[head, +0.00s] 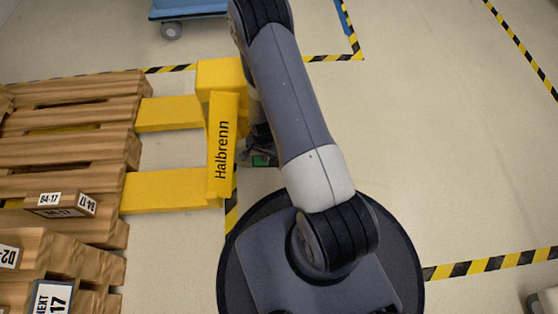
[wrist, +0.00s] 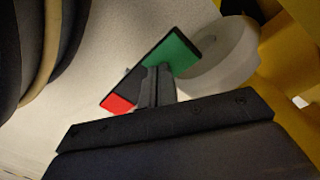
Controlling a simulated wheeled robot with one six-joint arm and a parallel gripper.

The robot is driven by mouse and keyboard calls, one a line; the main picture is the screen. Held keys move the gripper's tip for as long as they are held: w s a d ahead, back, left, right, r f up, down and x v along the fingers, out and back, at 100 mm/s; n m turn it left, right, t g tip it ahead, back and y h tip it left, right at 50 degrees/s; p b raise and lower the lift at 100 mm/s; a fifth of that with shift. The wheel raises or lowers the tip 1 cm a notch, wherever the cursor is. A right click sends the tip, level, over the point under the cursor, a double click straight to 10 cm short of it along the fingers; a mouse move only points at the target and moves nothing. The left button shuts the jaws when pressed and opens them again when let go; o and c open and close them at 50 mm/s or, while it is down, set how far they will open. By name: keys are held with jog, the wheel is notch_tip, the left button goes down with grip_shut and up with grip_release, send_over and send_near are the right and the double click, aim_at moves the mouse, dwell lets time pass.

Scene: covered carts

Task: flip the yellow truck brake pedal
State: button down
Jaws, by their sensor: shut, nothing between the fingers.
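The yellow truck (head: 221,140), a pallet truck lettered "Halbrenn", stands left of my arm with its forks in a wooden pallet. Its brake pedal (wrist: 182,50) is a dark rocker plate with a green end and a red end, beside a pale wheel (wrist: 228,62) in the wrist view. In the head view only a bit of green on the pedal (head: 262,160) shows beside the truck. My gripper (wrist: 157,72) is shut and empty, its fingertips over the middle of the pedal between the colours. I cannot tell whether they touch it, or which end is down.
The wooden pallet (head: 75,150) and small labelled boxes (head: 60,204) fill the left side. A blue cart (head: 188,8) stands at the top. Striped floor tape (head: 490,266) marks the floor. The floor right of my arm is mostly clear.

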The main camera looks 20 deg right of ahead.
notch_tip(320, 180, up, 7)
jog(key=p, duration=0.4)
jog(key=shift+p, duration=0.3)
jog(key=shift+f, duration=0.15)
dwell(0.3)
